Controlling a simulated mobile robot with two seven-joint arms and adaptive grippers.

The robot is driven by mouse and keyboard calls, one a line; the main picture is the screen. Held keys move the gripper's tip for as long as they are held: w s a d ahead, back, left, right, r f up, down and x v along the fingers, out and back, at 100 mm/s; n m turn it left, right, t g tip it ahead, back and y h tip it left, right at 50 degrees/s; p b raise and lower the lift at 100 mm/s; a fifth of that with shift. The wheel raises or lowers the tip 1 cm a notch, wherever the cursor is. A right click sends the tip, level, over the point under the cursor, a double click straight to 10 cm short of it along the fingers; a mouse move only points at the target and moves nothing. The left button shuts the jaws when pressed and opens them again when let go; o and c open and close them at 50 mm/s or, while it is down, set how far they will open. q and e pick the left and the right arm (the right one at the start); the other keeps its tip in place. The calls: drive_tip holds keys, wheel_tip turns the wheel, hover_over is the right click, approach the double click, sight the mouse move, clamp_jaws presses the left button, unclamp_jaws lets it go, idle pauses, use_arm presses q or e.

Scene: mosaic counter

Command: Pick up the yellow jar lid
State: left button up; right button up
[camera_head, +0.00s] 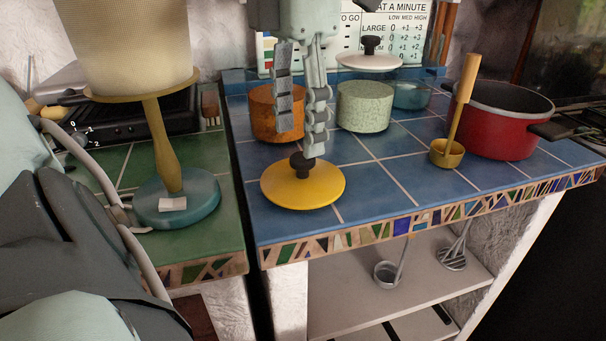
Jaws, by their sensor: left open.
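The yellow jar lid (322,188) lies flat on the blue-tiled counter near its front left corner, with a dark round knob on top. My left gripper (299,148) comes down from the top of the view, fingers pointing down and apart. It is open and empty. Its right fingertip shows just above and behind the knob in the picture; I cannot tell if it touches. The fingers partly cover an orange-brown jar (263,112) behind the lid. My right gripper is not in view.
A pale green jar (365,107) and a white lid with a dark knob (369,61) stand behind. A red pot (497,125) and a yellow ladle (447,152) are to the right. A lamp (166,150) stands on the green tiles at left. The front middle tiles are clear.

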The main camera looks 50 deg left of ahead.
sight(303, 157)
use_arm(q)
drive_tip(key=f, duration=0.5)
drive_tip(key=shift+w+d, duration=0.15)
drive_tip(key=shift+d, duration=0.1)
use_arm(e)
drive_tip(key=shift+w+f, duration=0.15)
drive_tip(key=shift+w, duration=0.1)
use_arm(q)
drive_tip(key=shift+c, duration=0.5)
clamp_jaws()
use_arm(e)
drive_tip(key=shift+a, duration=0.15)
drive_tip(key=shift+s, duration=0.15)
